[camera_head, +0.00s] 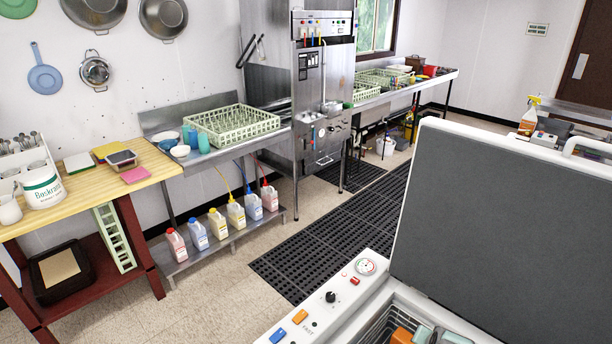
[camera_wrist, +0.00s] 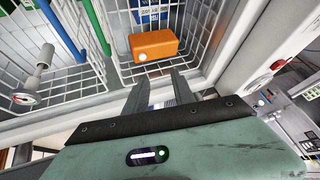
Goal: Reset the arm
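In the head view, only a pale teal part, probably of my arm, shows at the bottom edge beside an orange thing (camera_head: 402,336); the fingers are not visible there.
A white machine with a raised grey lid (camera_head: 510,225) fills the lower right, its control panel (camera_head: 330,300) in front. Black floor mats (camera_head: 320,250) lie clear beyond.

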